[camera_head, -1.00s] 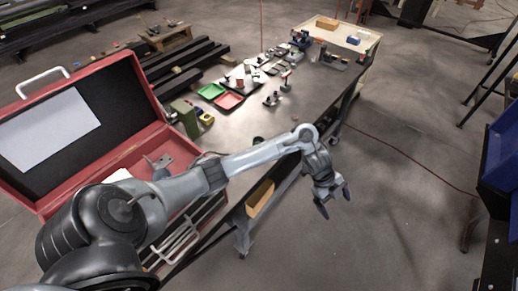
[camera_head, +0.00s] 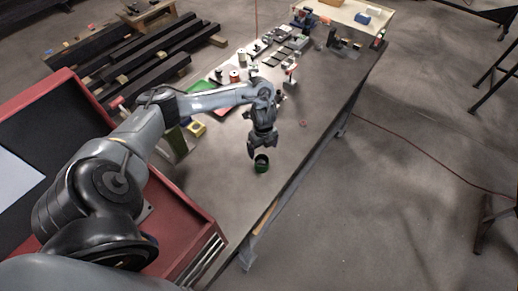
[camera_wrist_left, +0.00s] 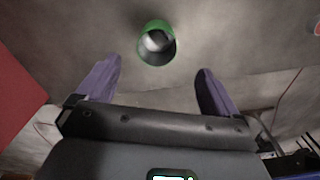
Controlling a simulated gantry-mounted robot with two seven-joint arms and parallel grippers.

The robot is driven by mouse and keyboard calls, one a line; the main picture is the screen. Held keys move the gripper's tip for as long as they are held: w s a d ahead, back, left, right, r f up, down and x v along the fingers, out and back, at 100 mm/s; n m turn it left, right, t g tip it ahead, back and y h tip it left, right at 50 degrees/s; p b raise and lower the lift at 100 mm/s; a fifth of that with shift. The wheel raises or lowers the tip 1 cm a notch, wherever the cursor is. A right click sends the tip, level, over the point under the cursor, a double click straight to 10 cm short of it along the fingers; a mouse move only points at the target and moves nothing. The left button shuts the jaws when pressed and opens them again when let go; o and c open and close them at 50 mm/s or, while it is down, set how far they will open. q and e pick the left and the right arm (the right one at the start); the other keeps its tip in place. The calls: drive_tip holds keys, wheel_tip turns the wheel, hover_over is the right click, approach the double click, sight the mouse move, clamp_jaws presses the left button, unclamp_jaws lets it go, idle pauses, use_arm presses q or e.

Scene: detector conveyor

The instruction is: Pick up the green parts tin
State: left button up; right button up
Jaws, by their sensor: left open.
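The green parts tin (camera_head: 261,164) stands on the bare front part of the grey workbench (camera_head: 225,185). In the left wrist view the tin (camera_wrist_left: 157,43) is a round green-rimmed can, with its inside partly showing. My left gripper (camera_head: 261,151) is at the tin in the head view, its fingers partly overlapping the tin's far side. In the left wrist view the two purple fingers of the left gripper (camera_wrist_left: 156,82) are spread apart with nothing between them, and the tin lies just beyond the tips. My right gripper is not in view.
A red toolbox (camera_head: 190,225) stands at the bench's near left. A yellow part (camera_head: 196,128), a red tray (camera_head: 222,110) and several small items lie behind my left forearm. The bench's right edge borders open floor.

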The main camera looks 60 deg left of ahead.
use_arm(q)
drive_tip(key=b, duration=0.2)
hover_over(262, 163)
wheel_tip(262, 163, down, 6)
drive_tip(key=shift+d+r, duration=0.15)
drive_tip(key=shift+r, duration=0.1)
drive_tip(key=shift+f, duration=0.6)
drive_tip(key=shift+a+f, duration=0.2)
drive_tip(key=shift+f, duration=1.85)
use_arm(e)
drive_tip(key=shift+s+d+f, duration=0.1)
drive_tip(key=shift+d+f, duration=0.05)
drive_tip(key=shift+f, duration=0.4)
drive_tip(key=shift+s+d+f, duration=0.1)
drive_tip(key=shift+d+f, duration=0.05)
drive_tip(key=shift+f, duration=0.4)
use_arm(q)
drive_tip(key=c, duration=1.1)
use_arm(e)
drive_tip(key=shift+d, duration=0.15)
